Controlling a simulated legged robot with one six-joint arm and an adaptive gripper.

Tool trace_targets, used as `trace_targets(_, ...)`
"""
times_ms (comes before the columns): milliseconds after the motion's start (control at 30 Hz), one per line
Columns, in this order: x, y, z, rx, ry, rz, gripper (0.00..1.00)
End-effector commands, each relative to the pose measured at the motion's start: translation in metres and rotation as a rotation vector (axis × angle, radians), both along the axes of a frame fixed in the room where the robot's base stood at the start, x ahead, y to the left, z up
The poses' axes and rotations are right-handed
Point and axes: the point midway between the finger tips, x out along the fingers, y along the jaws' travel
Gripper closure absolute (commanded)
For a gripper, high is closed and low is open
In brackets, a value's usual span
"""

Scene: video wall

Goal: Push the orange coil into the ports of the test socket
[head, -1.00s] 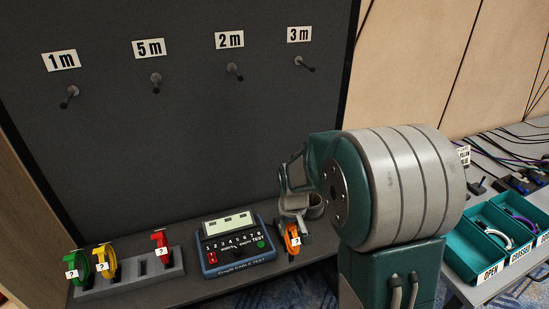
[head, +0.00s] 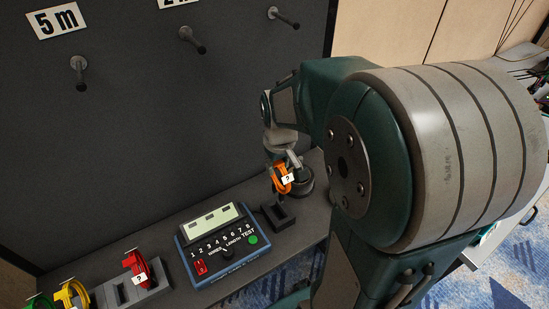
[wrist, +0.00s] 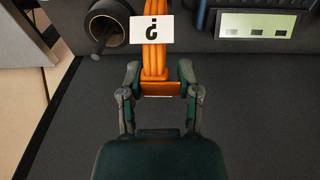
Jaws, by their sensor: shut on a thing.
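The orange coil (head: 281,181) with a white "?" tag is held at the end of my arm, above the back part of the bench. In the wrist view the coil (wrist: 155,60) stands between my gripper's fingers (wrist: 161,90), and its orange block lies between the fingertips. My gripper is shut on it. A small dark open-topped block (head: 279,214), which looks like the test socket, sits beside the blue tester, below and left of the coil. The coil is apart from it in the head view. The coil's lower end is hidden in the wrist view.
The blue tester (head: 217,240) stands left of the dark block. A dark round holder (head: 301,181) stands close right of the held coil. The dark wall with pegs is behind.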

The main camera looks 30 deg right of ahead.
Motion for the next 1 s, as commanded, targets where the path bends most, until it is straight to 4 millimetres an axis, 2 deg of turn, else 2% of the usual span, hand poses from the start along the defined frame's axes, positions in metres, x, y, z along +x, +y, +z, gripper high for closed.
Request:
trace_targets(533,0.0,0.0,-0.046,0.001,0.002,0.001,1.0)
trace_targets(1000,0.0,0.0,-0.053,0.0,-0.001,0.001,1.0)
